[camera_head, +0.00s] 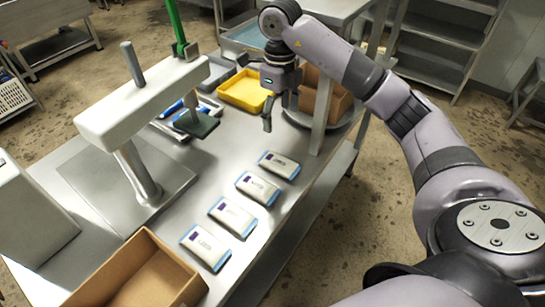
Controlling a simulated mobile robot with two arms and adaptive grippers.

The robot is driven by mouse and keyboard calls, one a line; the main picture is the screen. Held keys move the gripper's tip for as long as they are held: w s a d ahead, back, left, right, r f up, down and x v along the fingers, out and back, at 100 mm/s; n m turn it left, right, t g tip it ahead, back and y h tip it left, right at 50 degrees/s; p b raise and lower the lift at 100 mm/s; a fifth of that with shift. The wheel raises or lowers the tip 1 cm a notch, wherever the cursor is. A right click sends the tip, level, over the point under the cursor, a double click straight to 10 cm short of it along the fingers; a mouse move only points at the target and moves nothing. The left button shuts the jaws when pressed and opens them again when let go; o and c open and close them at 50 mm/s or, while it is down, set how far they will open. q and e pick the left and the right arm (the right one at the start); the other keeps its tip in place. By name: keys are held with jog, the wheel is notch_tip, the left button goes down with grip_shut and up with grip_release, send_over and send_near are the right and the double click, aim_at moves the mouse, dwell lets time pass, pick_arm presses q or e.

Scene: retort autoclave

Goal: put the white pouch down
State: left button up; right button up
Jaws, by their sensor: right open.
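Several white pouches with blue edges and dark print lie flat in a slanting row on the steel table. The farthest pouch (279,165) lies closest to my right gripper. The others, nearer the camera, are a second pouch (257,188), a third pouch (232,217) and the nearest pouch (206,248). My right gripper (278,108) points down beyond the farthest pouch, beside the yellow tray. It is open, with no pouch visible between its fingers and a clear gap to the row. My left gripper is not in view.
A white press with a green lever (140,105) stands on the left of the steel table (225,165). A yellow tray (245,90) sits at the back. An open cardboard box (140,275) is at the front. A steel post (322,112) rises right of my gripper.

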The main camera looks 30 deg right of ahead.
aim_at(277, 160)
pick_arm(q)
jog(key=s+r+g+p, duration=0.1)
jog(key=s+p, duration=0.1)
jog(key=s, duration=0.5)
pick_arm(e)
jog(key=f, duration=0.4)
jog(key=s+f, duration=0.1)
jog(key=f, duration=0.2)
jog(key=shift+a, duration=0.1)
notch_tip(277, 160, down, 4)
jog(key=shift+r, duration=0.1)
jog(key=shift+a+f+p, duration=0.1)
jog(key=shift+f+p, duration=0.25)
jog(key=shift+p, duration=0.2)
notch_tip(277, 160, down, 4)
jog(key=shift+w+a+r+p, duration=0.1)
jog(key=shift+a+r+p, duration=0.05)
jog(key=shift+p, duration=0.6)
jog(key=shift+f, duration=0.4)
jog(key=c, duration=1.4)
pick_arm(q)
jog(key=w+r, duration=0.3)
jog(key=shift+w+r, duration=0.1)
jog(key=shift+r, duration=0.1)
pick_arm(e)
jog(key=shift+r, duration=0.1)
